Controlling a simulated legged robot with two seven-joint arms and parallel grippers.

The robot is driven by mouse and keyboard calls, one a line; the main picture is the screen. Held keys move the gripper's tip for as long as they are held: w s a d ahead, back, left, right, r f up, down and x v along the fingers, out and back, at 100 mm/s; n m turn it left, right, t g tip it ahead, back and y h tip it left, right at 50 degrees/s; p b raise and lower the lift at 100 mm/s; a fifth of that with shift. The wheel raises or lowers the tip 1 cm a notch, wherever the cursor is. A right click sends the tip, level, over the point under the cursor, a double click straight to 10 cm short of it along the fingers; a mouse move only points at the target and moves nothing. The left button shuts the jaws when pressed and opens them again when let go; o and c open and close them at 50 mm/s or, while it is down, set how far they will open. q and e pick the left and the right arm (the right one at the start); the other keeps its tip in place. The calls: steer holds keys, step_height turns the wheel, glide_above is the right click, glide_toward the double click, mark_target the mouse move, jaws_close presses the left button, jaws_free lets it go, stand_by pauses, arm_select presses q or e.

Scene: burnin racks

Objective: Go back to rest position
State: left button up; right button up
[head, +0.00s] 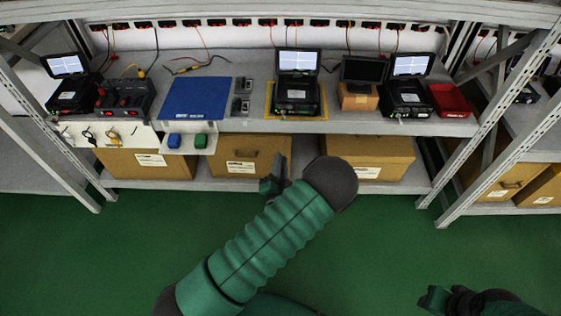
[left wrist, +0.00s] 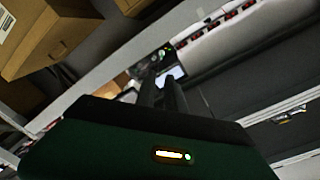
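My left gripper (head: 281,168) is in front of the lower shelf, partly hidden behind my own bent green arm. In the left wrist view its two dark fingers (left wrist: 163,95) lie close together with nothing seen held between them. They look shut. My right gripper (head: 436,298) is low at the bottom right, over the green floor, and looks dark and small. I cannot make out its finger gap, and no held thing shows there.
A metal rack shelf (head: 227,66) carries test devices (head: 297,92), a blue mat (head: 195,98) and a red tray (head: 450,100). Cardboard boxes (head: 238,142) stand on the lower shelf. Slanted posts (head: 497,118) frame the rack. The green floor (head: 90,255) in front is clear.

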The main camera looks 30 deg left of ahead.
arm_select(q)
steer(key=s+d+f+n+g+h, duration=0.2)
steer(key=s+d+n+g+h, duration=0.15)
steer(key=d+g+h, duration=0.45)
steer(key=s+d+r+g, duration=0.2)
steer(key=s, duration=0.4)
steer(key=s+d+r+g, duration=0.2)
steer(key=s+r+g, duration=0.1)
steer(key=s, duration=0.3)
steer(key=w+p+v, duration=0.2)
steer(key=p+v, duration=0.9)
steer(key=p, duration=0.1)
steer(key=w+a+r+p+v, duration=0.1)
steer(key=w+p+v, duration=0.1)
steer(key=p+v, duration=1)
steer(key=shift+a+r+h, duration=0.2)
steer(key=shift+r+h, duration=0.15)
steer(key=shift+h, duration=0.05)
